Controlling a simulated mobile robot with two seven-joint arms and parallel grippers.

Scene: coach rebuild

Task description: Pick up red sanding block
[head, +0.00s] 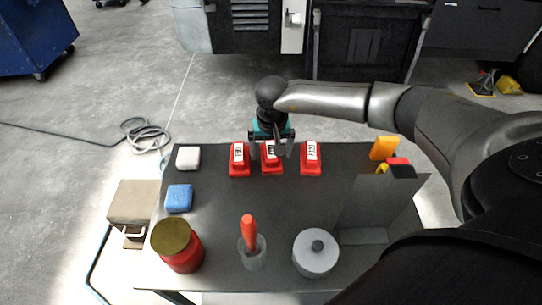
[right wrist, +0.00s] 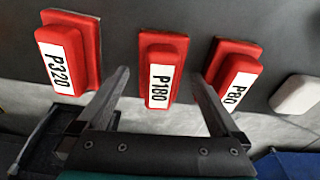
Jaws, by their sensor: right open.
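Three red sanding blocks with white labels stand in a row at the back of the dark table. In the right wrist view they read P320 (right wrist: 68,50), P180 (right wrist: 161,68) and P80 (right wrist: 234,72). In the head view, P80 (head: 239,160) is left, P180 (head: 271,162) is in the middle and P320 (head: 311,158) is right. My right gripper (head: 271,154) is open at the middle block. In the right wrist view its fingers (right wrist: 160,76) lie on either side of P180, and I see no contact. My left gripper is not in view.
The table's middle is clear.

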